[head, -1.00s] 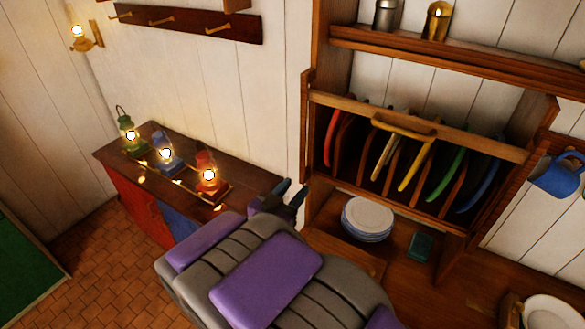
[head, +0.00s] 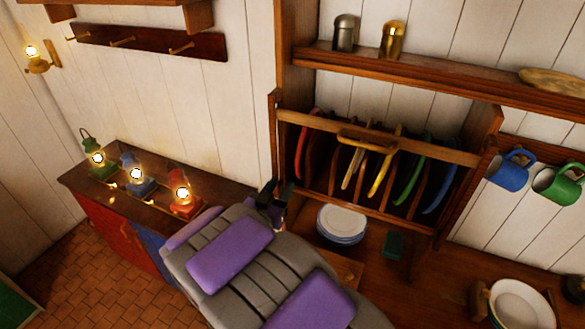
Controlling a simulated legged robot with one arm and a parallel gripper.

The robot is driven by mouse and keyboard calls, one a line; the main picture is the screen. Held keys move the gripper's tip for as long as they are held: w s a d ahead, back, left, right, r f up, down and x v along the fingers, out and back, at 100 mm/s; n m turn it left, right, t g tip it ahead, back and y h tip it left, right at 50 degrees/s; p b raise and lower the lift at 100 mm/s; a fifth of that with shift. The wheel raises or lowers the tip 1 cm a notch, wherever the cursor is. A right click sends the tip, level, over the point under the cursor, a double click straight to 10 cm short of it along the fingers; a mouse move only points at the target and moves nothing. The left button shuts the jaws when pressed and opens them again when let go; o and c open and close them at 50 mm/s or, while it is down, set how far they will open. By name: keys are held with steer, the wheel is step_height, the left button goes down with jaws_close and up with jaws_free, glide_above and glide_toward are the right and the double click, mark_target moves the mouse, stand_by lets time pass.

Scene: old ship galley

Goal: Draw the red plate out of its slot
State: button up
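The red plate (head: 302,155) stands on edge in the leftmost slot of the wooden plate rack (head: 430,149). Yellow (head: 383,170), green (head: 408,178) and blue (head: 437,190) plates stand in slots to its right, along with a pale one (head: 353,168). A wooden bar with a handle (head: 366,141) runs across the rack front, over the plates. My gripper (head: 278,192) is below and left of the red plate, apart from it. Its two dark fingers point up with a gap between them, and nothing shows in it. My arm hides part of the counter.
A stack of white plates (head: 342,222) and a small dark green block (head: 393,245) sit below the rack. Three lit lanterns, green (head: 97,160), blue (head: 136,176) and red (head: 182,196), stand on the left cabinet. Mugs (head: 510,172) hang at right.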

mark_target(296, 165)
steer(key=x, duration=0.9)
steer(key=shift+s+d, duration=0.2)
steer(key=shift+d, duration=0.1)
steer(key=shift+w+a, duration=0.1)
steer(key=shift+a, duration=0.15)
steer(key=shift+a, duration=0.15)
steer(key=shift+c, duration=0.2)
steer(key=shift+d, duration=0.3)
jaws_close()
steer(key=shift+a, duration=0.1)
